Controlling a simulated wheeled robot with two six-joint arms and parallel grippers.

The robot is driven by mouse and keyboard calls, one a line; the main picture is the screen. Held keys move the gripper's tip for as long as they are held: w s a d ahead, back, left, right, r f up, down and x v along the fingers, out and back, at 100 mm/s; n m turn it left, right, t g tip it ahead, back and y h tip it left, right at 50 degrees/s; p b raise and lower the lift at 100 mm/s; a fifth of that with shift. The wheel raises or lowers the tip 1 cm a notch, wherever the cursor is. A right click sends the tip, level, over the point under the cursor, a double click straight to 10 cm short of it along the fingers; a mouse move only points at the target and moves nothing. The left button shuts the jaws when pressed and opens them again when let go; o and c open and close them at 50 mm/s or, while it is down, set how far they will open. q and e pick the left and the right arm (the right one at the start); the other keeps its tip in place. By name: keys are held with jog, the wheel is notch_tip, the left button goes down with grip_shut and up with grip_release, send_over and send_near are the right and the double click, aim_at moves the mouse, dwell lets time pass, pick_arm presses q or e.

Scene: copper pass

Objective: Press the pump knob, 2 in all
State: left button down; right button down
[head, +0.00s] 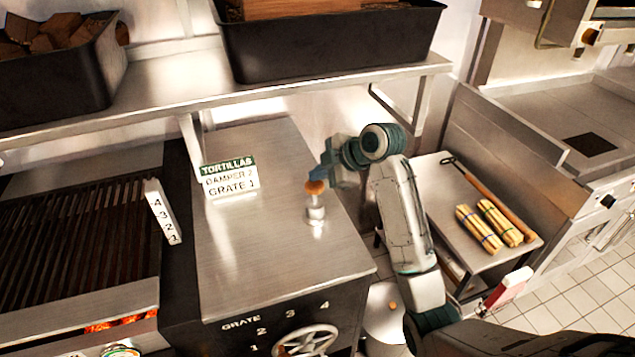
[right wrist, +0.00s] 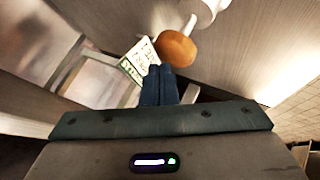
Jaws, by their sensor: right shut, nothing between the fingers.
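The pump knob (head: 315,187) is an orange-brown ball on top of a short metal pump (head: 316,213) that stands on the steel counter. In the right wrist view the knob (right wrist: 176,48) is just beyond my fingertips, with the pale pump body (right wrist: 203,12) behind it. My right gripper (head: 318,174) is shut and empty, with its blue fingers close to the knob. In the right wrist view the fingers (right wrist: 158,72) are together; I cannot tell whether they touch the knob. My left gripper is not in view.
A sign (head: 230,179) reading TORTILLAS stands on the counter (head: 255,260) left of the pump. A grill (head: 70,235) is at the left. A shelf (head: 180,88) with black bins overhangs the back. A side table (head: 440,190) with yellow bundles is at the right.

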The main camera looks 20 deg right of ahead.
aim_at(319, 184)
jog(key=shift+f+b, duration=0.7)
jog(key=shift+f, duration=1)
dwell(1.4)
dwell(0.3)
jog(key=shift+r+p, duration=1.9)
jog(key=shift+r, duration=0.2)
notch_tip(319, 184, up, 5)
jog(key=p, duration=0.4)
jog(key=shift+r, duration=0.1)
jog(key=shift+d, duration=0.1)
dwell(1.3)
